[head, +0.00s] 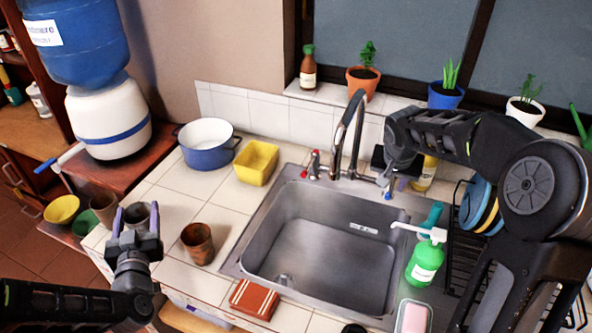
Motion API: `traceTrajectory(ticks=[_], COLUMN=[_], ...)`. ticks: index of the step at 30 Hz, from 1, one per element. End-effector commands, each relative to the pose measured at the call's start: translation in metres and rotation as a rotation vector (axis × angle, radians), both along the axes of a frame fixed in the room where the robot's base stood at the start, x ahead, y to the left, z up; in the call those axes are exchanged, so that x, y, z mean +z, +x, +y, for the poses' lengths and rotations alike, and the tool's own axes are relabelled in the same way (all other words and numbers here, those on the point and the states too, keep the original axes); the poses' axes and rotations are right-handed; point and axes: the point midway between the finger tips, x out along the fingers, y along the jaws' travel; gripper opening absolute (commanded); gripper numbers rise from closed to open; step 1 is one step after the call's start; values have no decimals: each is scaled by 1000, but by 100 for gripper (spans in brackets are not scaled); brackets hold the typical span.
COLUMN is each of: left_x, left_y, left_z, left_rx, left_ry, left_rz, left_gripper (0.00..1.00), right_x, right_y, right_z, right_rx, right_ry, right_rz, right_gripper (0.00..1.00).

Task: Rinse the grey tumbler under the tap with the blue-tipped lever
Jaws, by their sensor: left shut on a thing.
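The grey tumbler (138,211) is at the left end of the tiled counter, between the fingers of my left gripper (136,216), which is shut on it. The gripper partly hides its lower part, so I cannot tell whether it touches the counter. The tap (349,130) stands behind the sink (325,240); no water shows from its spout. The blue-tipped lever (388,195) is on the tap's right side, and a red-tipped lever (315,160) is on its left. My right gripper (394,183) is at the blue-tipped lever, its jaws mostly hidden by its wrist.
A rusty brown cup (197,243) stands between the tumbler and the sink; another brown cup (103,207) is left of the tumbler. A green soap bottle (424,262) stands at the sink's right edge. A blue pot (208,145) and yellow tub (257,163) stand behind. The basin looks empty.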

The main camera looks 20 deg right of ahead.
Motion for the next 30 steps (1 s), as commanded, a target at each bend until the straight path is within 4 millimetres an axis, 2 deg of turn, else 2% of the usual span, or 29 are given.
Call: traceTrajectory(ticks=[6,15,27,30], left_x=[7,6,7,6], left_y=[0,0,0,0], left_z=[0,0,0,0], left_rx=[0,0,0,0], left_ry=[0,0,0,0], left_rz=[0,0,0,0], left_gripper=[2,2,2,2], right_x=[-18,-20,-20,-20], right_y=[6,7,7,7], right_z=[-5,-5,-5,-5], right_rx=[-1,-1,-1,-1], right_ry=[0,0,0,0], right_rz=[0,-1,-1,-1], right_gripper=[35,34,1,0])
